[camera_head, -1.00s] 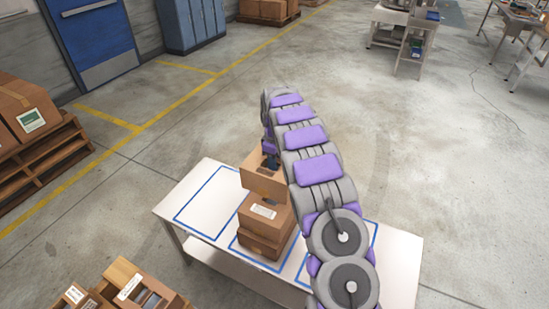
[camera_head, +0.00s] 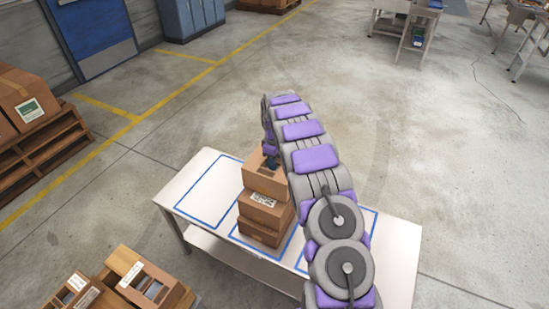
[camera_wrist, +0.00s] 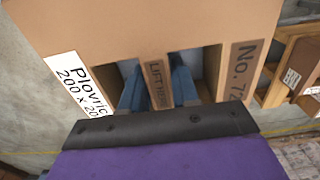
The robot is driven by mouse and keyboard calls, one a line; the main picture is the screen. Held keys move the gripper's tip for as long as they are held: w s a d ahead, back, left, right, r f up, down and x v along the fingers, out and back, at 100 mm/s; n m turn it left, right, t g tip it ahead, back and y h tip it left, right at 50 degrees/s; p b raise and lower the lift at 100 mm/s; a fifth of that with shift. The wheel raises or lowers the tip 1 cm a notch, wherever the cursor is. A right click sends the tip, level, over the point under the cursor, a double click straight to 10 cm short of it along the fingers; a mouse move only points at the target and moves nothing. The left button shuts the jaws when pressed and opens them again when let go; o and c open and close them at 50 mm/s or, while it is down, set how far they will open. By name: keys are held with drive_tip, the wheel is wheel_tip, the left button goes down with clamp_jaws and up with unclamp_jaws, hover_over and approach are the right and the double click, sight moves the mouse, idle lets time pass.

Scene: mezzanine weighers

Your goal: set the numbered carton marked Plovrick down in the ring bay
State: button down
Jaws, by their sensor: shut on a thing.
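The Plovrick carton (camera_wrist: 110,35) fills the top of the wrist view, with a white "Plovric…" label and "No. 72" printed on it. My gripper (camera_wrist: 158,86) has its blue-grey fingers in two slots, shut on the strip marked "LIFT". In the head view the held carton (camera_head: 262,178) is directly above a stack of a labelled carton (camera_head: 265,211) and a lower carton (camera_head: 260,234). I cannot tell if it touches them. The stack stands in the middle blue-outlined bay of a white table (camera_head: 400,250). No ring mark is readable.
The left outlined bay (camera_head: 205,192) is empty. My arm hides much of the right bay (camera_head: 368,228). Slotted cartons (camera_head: 150,284) stand at the lower left. A pallet (camera_head: 50,145) with cartons is at the left. Open floor lies beyond the table.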

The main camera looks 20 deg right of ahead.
drive_tip(key=shift+f, duration=0.75)
drive_tip(key=shift+f, duration=0.1)
drive_tip(key=c, duration=0.8)
unclamp_jaws()
drive_tip(key=shift+o, duration=0.2)
